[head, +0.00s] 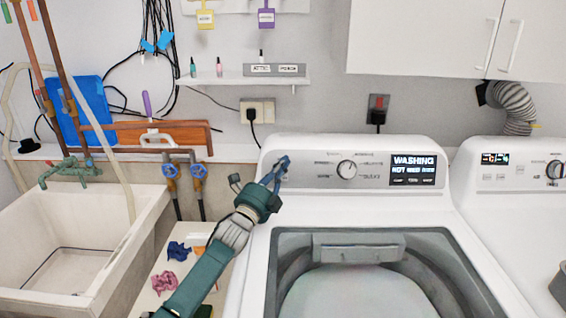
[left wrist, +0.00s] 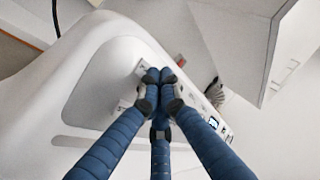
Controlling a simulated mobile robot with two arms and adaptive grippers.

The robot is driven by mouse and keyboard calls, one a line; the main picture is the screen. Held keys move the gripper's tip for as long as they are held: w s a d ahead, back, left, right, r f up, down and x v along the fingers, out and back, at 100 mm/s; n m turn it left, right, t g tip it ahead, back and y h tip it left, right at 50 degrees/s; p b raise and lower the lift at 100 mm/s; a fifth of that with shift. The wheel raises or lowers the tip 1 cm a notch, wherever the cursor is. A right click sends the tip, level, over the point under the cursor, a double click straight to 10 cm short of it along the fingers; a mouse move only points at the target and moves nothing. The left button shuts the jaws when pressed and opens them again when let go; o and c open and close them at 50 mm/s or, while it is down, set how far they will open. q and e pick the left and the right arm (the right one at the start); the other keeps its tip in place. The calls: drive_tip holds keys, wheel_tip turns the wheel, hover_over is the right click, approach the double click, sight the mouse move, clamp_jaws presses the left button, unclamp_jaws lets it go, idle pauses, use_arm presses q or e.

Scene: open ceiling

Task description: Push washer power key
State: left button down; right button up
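The white washer (head: 310,210) stands in the middle of the head view with its top opening showing. In the left wrist view, the fingertips (left wrist: 158,78) are bunched close over the panel. The power key cannot be made out; the fingers cover part of the panel's left end. Contact cannot be told. My right gripper is out of view.
A second white machine (head: 490,200) stands to the right. A sink (head: 75,240) with pipes and a small table with coloured cloths (head: 178,250) are at left. A shelf (head: 250,80) and a cabinet (head: 430,40) hang above. The panel's front is open.

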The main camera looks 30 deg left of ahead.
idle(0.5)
use_arm(q)
drive_tip(key=shift+s+d+r+p, duration=0.2)
drive_tip(key=shift+s+p, duration=0.15)
drive_tip(key=shift+s, duration=0.1)
idle(0.3)
drive_tip(key=s+d+r+p, duration=0.2)
drive_tip(key=s+p, duration=0.2)
drive_tip(key=s, duration=0.1)
drive_tip(key=shift+d+p, duration=0.25)
drive_tip(key=shift+p, duration=0.05)
